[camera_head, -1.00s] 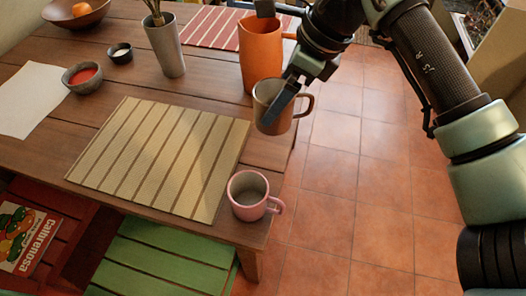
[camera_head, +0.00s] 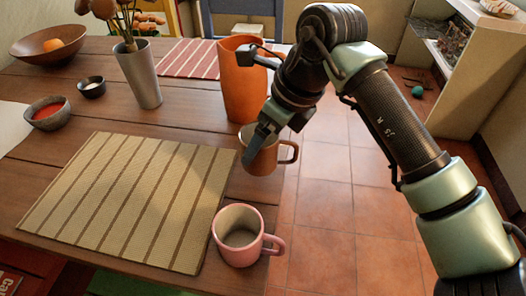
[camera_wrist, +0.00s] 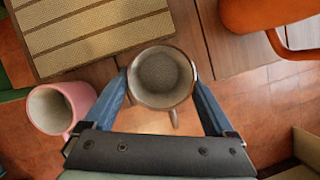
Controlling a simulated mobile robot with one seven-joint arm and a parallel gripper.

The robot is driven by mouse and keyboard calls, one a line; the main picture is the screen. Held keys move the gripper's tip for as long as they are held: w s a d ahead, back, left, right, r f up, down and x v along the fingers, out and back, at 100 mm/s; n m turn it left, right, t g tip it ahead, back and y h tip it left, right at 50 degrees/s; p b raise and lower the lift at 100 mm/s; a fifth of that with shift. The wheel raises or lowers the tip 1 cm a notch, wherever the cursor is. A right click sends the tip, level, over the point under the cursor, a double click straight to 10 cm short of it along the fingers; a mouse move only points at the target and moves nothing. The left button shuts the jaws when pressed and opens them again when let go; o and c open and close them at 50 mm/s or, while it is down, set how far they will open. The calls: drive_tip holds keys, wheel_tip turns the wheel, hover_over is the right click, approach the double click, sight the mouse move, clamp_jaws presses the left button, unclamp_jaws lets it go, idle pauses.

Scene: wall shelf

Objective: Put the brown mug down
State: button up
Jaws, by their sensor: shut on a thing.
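The brown mug (camera_head: 262,155) is upright in my gripper (camera_head: 258,143), near the table's right edge in the head view. My gripper is shut on its body. In the wrist view the mug (camera_wrist: 161,80) sits between the two blue fingers (camera_wrist: 160,100), its opening facing the camera and its handle pointing down the picture. The mug looks empty. Whether its base touches the wooden table (camera_head: 190,118) is hard to tell.
A pink mug (camera_head: 238,241) stands at the table's near right corner. A striped placemat (camera_head: 130,195) lies left of my gripper. An orange pitcher (camera_head: 243,90) stands just behind it. A grey vase (camera_head: 142,80) is farther left. Bare wood lies between placemat and pitcher.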

drive_tip(key=shift+f, duration=1.35)
drive_tip(key=shift+f+b, duration=0.15)
drive_tip(key=shift+b, duration=0.2)
drive_tip(key=o, duration=1.3)
drive_tip(key=p+v, duration=0.2)
drive_tip(key=v, duration=1)
drive_tip(key=shift+p, duration=0.4)
drive_tip(key=shift+w+a, duration=0.1)
